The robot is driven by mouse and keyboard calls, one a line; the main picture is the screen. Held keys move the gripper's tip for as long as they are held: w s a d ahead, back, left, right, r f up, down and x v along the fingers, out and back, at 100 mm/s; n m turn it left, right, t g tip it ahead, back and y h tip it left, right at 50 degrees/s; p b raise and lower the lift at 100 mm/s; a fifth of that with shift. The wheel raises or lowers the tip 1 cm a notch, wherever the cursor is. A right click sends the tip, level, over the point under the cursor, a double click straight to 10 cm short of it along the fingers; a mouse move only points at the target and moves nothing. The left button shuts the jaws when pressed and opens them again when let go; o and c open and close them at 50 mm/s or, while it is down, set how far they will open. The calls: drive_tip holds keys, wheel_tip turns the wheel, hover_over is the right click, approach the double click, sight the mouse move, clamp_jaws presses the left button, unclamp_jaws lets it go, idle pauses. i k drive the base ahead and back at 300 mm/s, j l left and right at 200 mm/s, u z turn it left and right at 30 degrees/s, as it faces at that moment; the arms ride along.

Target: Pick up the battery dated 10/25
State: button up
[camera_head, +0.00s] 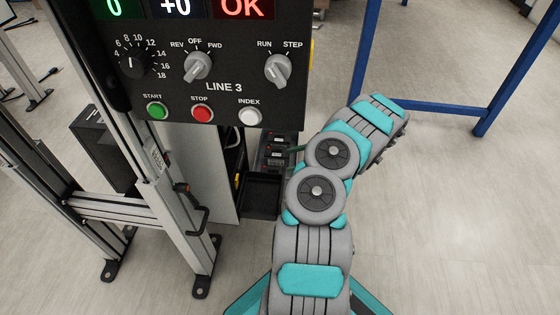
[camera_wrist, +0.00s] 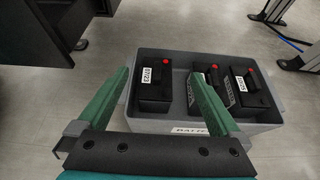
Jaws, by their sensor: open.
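Three black batteries, each with a red cap and a white date label, stand in a grey crate (camera_wrist: 165,126) in the wrist view. The left battery (camera_wrist: 155,92) has a label that looks like 07/23. The middle battery (camera_wrist: 204,76) is partly covered by my right finger, and its label is not readable. The right battery (camera_wrist: 252,97) has a small label that may read 10/25, but I cannot be sure. My gripper (camera_wrist: 159,74) is open and empty, its green fingers spread in front of and over the crate's near side. The head view shows batteries (camera_head: 277,155) small, beyond the control panel.
A control panel (camera_head: 208,85) marked LINE 3 hangs close on the left, above a metal conveyor frame (camera_head: 120,205). A black open bin (camera_head: 261,193) is on the near side of the batteries. Blue framing (camera_head: 425,106) stands at the back right. The floor to the right is clear.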

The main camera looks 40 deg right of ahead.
sight(279, 139)
drive_tip(key=k+l+z, duration=0.1)
drive_tip(key=l+z, duration=0.15)
drive_tip(key=l, duration=0.55)
drive_tip(key=l+z, duration=0.2)
drive_tip(key=l, duration=0.65)
drive_tip(key=k, duration=0.05)
